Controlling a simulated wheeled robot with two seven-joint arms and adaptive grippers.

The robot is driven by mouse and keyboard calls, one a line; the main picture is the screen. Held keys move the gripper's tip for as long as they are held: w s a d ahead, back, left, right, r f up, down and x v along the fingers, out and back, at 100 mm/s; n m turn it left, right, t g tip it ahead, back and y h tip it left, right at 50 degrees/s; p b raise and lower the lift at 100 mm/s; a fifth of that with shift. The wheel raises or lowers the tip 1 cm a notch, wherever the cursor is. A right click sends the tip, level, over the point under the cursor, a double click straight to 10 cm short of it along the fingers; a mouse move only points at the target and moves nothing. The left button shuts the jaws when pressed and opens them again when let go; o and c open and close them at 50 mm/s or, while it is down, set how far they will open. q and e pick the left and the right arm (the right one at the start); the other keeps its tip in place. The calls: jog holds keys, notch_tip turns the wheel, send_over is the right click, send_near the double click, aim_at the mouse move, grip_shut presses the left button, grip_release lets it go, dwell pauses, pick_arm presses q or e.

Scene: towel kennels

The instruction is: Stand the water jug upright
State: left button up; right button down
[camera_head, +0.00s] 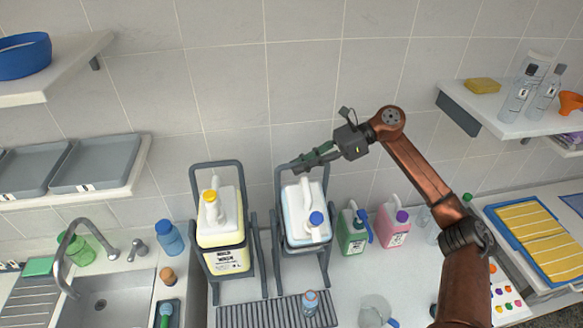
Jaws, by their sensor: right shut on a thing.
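The water jug (294,212), white with a blue cap, sits in a dark grey tilting frame (279,201) at the centre of the counter. It leans forward, its cap low at the front. My right gripper (297,164) reaches in from the right and is shut at the top bar of this frame, above and behind the jug. The contact is small and partly hidden by the fingers. My left gripper is not in view.
A yellow wash jug (223,231) stands in a similar frame on the left. Green (353,233) and pink (391,224) jugs stand close on the right. A small bottle (310,301) stands on the ribbed drip tray (262,313) in front, and a clear pitcher (374,310) is nearby.

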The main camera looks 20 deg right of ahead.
jog(key=c, duration=1.9)
grip_release()
jog(key=shift+c, duration=0.2)
jog(key=v, duration=1.2)
jog(key=shift+w+f, duration=0.1)
